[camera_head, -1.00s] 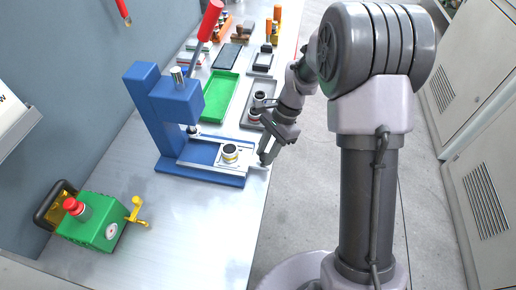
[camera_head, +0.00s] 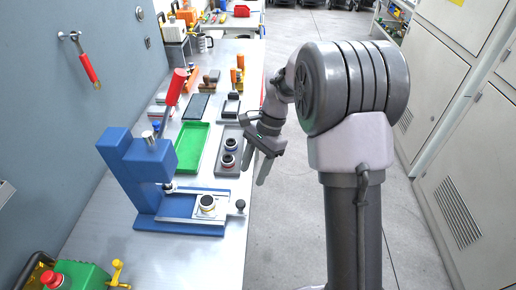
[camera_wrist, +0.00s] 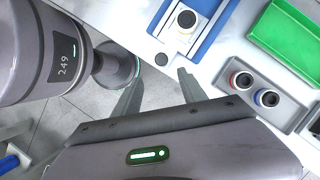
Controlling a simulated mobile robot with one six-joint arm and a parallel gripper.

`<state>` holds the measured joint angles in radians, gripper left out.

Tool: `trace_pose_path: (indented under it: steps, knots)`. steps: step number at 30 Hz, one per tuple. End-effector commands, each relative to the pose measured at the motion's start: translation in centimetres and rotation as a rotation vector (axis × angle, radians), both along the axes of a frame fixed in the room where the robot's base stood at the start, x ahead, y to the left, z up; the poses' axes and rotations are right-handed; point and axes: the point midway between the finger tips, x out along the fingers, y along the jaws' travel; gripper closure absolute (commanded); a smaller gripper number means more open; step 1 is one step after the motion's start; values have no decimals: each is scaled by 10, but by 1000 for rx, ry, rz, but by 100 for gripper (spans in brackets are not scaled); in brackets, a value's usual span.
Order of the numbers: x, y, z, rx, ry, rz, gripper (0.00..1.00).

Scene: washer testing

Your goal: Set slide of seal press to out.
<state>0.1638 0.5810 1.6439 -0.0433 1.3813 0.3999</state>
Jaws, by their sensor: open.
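The blue seal press (camera_head: 125,170) with a red-handled lever stands on the bench at left in the head view. Its pale slide (camera_head: 180,206) extends right from under the ram and carries a round dark-and-white part (camera_head: 207,202), clear of the ram. The slide's dark end knob (camera_head: 240,205) sticks out past the right end of the blue base. The knob also shows in the wrist view (camera_wrist: 161,59), just beyond the fingertips. My gripper (camera_head: 254,173) is open and empty, apart from the knob, beyond the bench's front edge. It also shows in the wrist view (camera_wrist: 160,77).
A green tray (camera_head: 191,147) and a grey tray (camera_head: 228,168) with two ringed parts lie behind the press. A green box (camera_head: 78,277) with a red button and yellow handle is at lower left.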

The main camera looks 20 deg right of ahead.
Motion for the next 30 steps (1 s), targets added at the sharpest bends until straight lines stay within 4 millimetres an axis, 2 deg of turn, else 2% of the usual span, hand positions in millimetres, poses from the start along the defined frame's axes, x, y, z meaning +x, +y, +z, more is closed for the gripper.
trace_pose_path:
  steps: [1, 3, 7, 11, 23, 26, 29, 30]
  knots:
    - [3, -5, 18, 0, -3, -2, 51]
    - [6, -11, 33, 0, -2, -2, 51]
    - [9, -18, 50, 0, 0, -1, 51]
    - [10, -21, 56, -1, 1, -1, 51]
    - [9, -21, 55, 0, 0, 1, 51]
    - [2, -16, 68, -12, -44, 32, 51]
    - [-25, -4, 98, -44, -165, 121, 51]
    - [-42, 1, 110, -63, -226, 170, 51]
